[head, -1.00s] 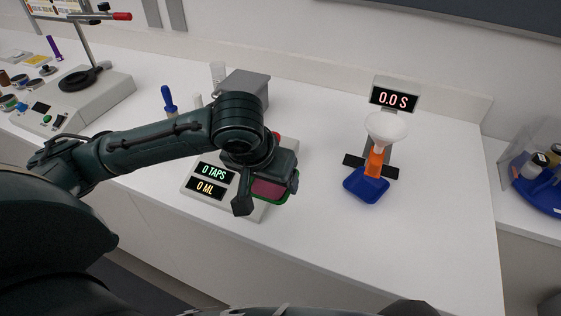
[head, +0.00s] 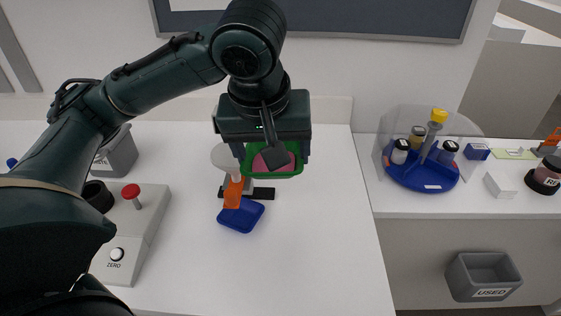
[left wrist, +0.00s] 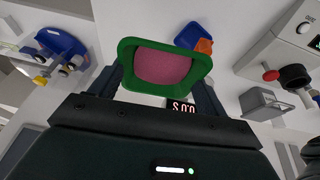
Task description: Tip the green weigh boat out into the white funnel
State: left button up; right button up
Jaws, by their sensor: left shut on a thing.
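The green weigh boat (head: 299,170) holds a pink fill and is held up above the bench. My left gripper (head: 271,150) is shut on it, and the boat also shows between the fingers in the left wrist view (left wrist: 128,50). The white funnel (head: 224,158) stands just left of the boat in the head view, partly hidden by the gripper. Below the funnel are an orange part (head: 233,193) and a blue tray (head: 241,216). I cannot make out the funnel in the left wrist view. My right gripper is not in view.
A control box with a red knob (head: 131,191) and a grey bin (head: 117,155) stand to the left. A blue round rack (head: 424,178) with bottles stands at the right behind a clear shield. The bench front right of the tray is clear.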

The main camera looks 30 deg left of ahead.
pick_arm(q)
jog(key=shift+w+d+r, duration=0.2)
jog(key=shift+d+r, duration=0.05)
jog(key=shift+s+a, duration=0.1)
jog(key=shift+f, duration=0.1)
